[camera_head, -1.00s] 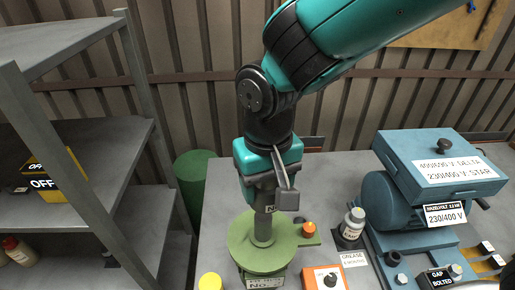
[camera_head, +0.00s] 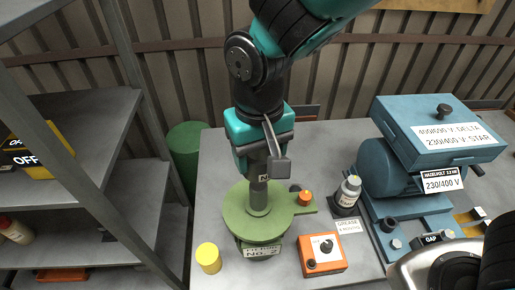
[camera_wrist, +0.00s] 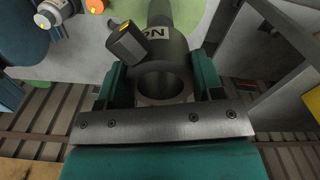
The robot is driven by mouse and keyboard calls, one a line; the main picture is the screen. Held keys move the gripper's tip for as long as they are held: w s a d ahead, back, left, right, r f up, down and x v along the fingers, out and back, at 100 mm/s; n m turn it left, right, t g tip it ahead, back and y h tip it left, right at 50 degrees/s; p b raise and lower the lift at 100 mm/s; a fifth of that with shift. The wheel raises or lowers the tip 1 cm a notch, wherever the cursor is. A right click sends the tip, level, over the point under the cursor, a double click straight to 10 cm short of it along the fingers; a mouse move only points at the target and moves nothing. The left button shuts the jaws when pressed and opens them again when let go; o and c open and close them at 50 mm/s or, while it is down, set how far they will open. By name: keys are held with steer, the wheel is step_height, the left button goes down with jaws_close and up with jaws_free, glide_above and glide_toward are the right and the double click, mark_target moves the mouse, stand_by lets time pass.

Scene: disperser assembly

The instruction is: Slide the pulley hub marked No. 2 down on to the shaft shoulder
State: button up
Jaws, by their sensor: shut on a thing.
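A grey hollow cylinder, the hub (camera_head: 259,199), stands upright in my gripper (camera_head: 264,170), above the middle of a round green disc (camera_head: 236,213). Its white label is partly hidden; only "NO" can be read in the wrist view (camera_wrist: 160,45), and the number is covered. My gripper (camera_wrist: 160,77) is shut on the hub, one finger on each side. The wrist view looks into the hub's open round bore. The shaft and its shoulder cannot be made out. I cannot tell whether the hub's lower end touches the disc.
A card (camera_head: 262,249) fronts the green stand. A yellow cylinder (camera_head: 208,258) and an orange switch box (camera_head: 323,255) stand near the front. An orange knob (camera_head: 305,198), a bottle (camera_head: 348,192) and a blue motor (camera_head: 390,170) are to the right. Grey shelving (camera_head: 95,130) is left.

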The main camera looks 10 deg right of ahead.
mark_target(259, 185)
steer(key=shift+f+b, duration=1.05)
steer(key=shift+f, duration=0.75)
steer(key=shift+f+b, duration=2.7)
steer(key=shift+f, duration=1.55)
stand_by(0.4)
steer(key=o, duration=1.4)
steer(key=shift+o, duration=0.2)
step_height(259, 185, up, 17)
steer(key=b, duration=0.1)
steer(key=shift+r+b, duration=0.2)
steer(key=shift+b, duration=0.1)
